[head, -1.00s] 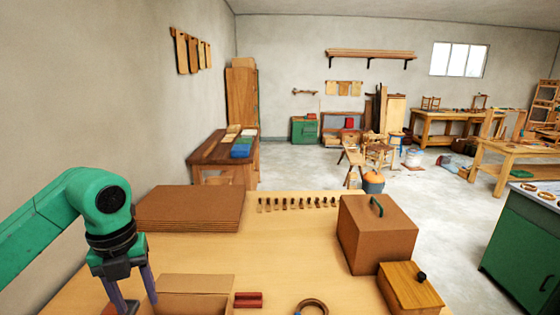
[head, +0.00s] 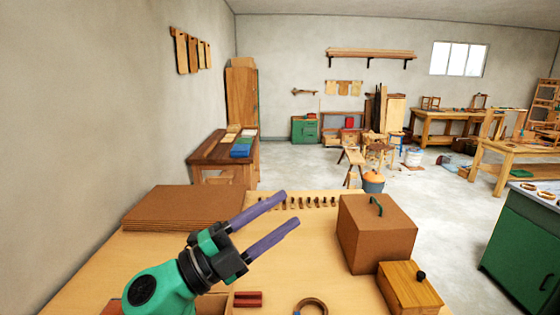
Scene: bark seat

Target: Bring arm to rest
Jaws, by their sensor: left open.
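My left gripper (head: 288,208) is in the head view, above the workbench (head: 310,255). Its two purple fingers are spread apart with nothing between them, and they point up and to the right. My right gripper is not in this view.
A stack of brown sheets (head: 180,208) lies on the bench behind the arm. A large brown box with a green handle (head: 375,235) and a wooden box with a black knob (head: 408,288) stand at right. A ring (head: 311,308) and a red block (head: 248,299) lie in front.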

